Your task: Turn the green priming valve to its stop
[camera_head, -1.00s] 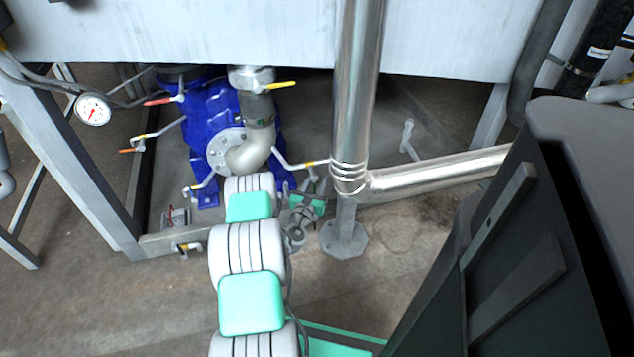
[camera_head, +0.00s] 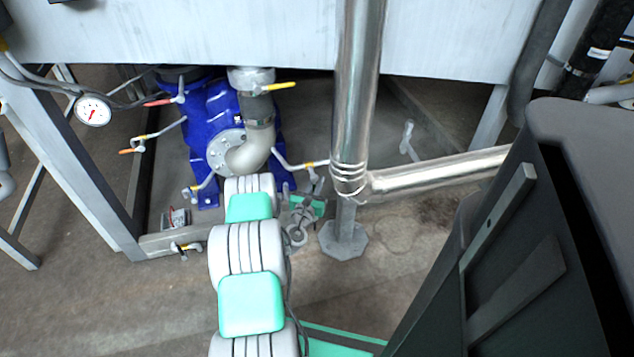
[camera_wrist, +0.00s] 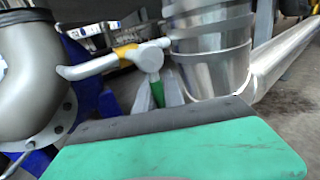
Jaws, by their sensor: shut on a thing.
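The green priming valve shows in the wrist view as a short green handle (camera_wrist: 157,94) below a pale round valve body (camera_wrist: 150,60). A thin white pipe with a yellow band enters that body from the left. My gripper (camera_wrist: 160,88) is shut on the green handle; its grey fingers stand on either side of it, beyond the green and grey gripper body. In the head view my gripper (camera_head: 313,186) is low, just left of the steel pipe's elbow. The green handle is too small and covered to make out there.
The vertical steel pipe (camera_head: 357,90) stands close right of my gripper, with a branch (camera_head: 440,172) running right. A blue pump (camera_head: 212,115) with a grey elbow pipe (camera_head: 250,155) is at left. A support foot (camera_head: 343,240) is below. A pale tank wall hangs above.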

